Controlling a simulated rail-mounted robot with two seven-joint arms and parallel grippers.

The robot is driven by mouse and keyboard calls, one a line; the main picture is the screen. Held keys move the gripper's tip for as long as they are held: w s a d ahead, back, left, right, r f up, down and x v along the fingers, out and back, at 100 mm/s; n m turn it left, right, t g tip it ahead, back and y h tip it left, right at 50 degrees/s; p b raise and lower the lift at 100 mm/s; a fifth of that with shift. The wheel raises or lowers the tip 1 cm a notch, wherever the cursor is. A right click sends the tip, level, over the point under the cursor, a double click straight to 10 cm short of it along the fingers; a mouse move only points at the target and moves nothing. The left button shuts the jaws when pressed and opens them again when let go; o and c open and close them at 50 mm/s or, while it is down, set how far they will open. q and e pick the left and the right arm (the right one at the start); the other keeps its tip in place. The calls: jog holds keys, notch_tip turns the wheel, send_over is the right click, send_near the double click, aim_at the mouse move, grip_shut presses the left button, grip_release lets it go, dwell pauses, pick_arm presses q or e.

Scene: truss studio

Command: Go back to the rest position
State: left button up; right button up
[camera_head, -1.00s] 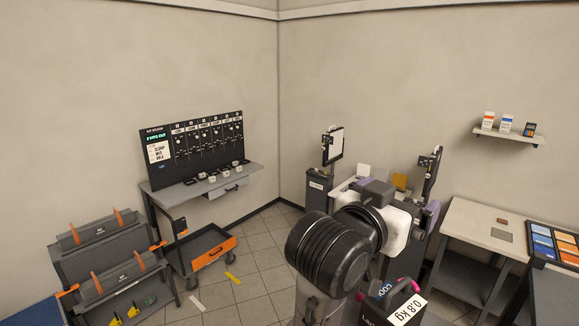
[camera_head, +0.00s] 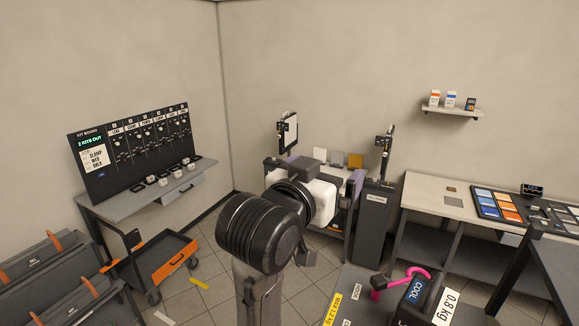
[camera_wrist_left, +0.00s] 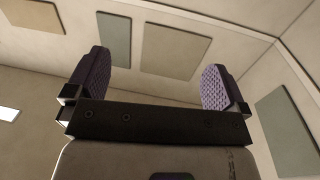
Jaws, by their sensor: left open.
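My left arm rises through the middle of the head view, with its big dark joint in front. My left gripper (camera_head: 324,168) is partly hidden behind my own white and grey links; its purple pads show wide apart. In the left wrist view the gripper (camera_wrist_left: 158,88) is open, with two purple ribbed fingers apart and nothing between them. Beyond them are only bare walls and flat panels (camera_wrist_left: 163,50). My right gripper is in neither view.
A kit board (camera_head: 130,145) stands on a grey bench (camera_head: 120,208) at left, above an orange-edged trolley (camera_head: 174,258). A pale bench (camera_head: 420,202) is at right. A dark box marked 0.8 kg (camera_head: 418,300) is at the front. Tiled floor lies open left of my arm.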

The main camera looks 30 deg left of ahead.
pick_arm(q)
jog(key=shift+s+a, duration=0.1)
jog(key=shift+a, duration=0.8)
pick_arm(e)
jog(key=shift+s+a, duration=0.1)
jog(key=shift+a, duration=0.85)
